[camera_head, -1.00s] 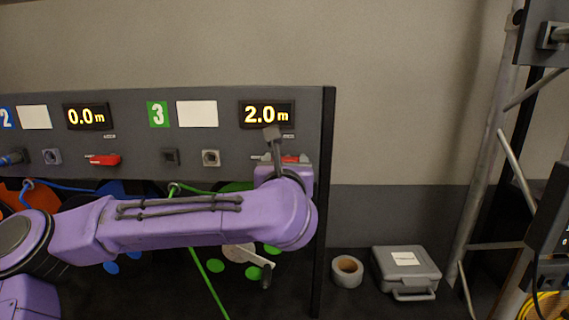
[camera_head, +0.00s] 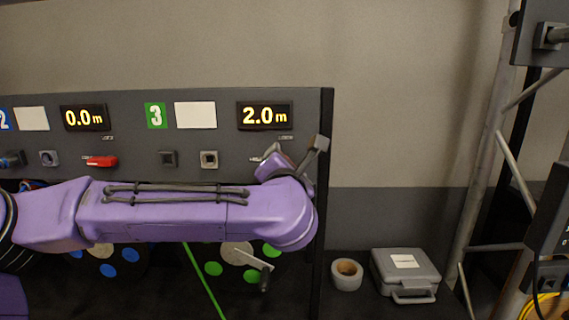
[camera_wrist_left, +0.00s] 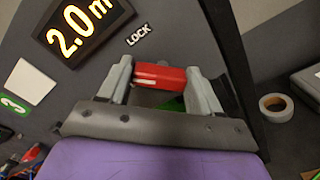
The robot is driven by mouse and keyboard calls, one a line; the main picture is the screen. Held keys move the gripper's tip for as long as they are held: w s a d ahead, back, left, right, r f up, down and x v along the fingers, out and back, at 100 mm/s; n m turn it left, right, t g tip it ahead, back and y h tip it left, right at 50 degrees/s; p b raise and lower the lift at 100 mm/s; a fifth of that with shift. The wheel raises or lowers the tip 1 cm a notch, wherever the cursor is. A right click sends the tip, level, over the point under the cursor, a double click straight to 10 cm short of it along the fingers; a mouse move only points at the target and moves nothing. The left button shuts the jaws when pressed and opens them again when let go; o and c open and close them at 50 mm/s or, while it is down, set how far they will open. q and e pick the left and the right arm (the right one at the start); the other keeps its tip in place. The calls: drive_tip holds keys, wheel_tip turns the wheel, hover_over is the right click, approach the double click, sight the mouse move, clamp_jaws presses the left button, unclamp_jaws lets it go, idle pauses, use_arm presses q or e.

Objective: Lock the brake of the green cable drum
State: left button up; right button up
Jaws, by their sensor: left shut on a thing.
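The green cable drum (camera_head: 213,269) is low behind my left arm in the head view, partly hidden, with a crank handle (camera_head: 264,278). Its panel section has a green 3 label (camera_head: 156,115) and a display (camera_head: 265,115) reading 2.0 m. In the left wrist view, the red brake handle (camera_wrist_left: 165,77) lies between the two fingers of my left gripper (camera_wrist_left: 159,73), which is shut on it. A LOCK mark (camera_wrist_left: 139,34) is printed on the panel beyond it. In the head view my wrist hides this handle and the fingertips. My right gripper is not in view.
Another red brake handle (camera_head: 102,161) sits under the 0.0 m display (camera_head: 85,117). A green cable (camera_head: 203,280) runs down from the drum area. A tape roll (camera_head: 347,274) and grey case (camera_head: 405,273) stand right of the panel. A truss (camera_head: 484,130) rises farther right.

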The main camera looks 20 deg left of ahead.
use_arm(q)
drive_tip(key=shift+d+m+p, duration=0.2)
drive_tip(key=shift+m+p, duration=1.3)
drive_tip(key=shift+m, duration=2.8)
drive_tip(key=shift+w+f, duration=0.1)
drive_tip(key=o, duration=1.1)
drive_tip(key=shift+c, duration=0.2)
drive_tip(key=b+v, duration=0.3)
drive_tip(key=v, duration=0.7)
drive_tip(key=shift+s+b, duration=0.3)
drive_tip(key=shift+b, duration=0.1)
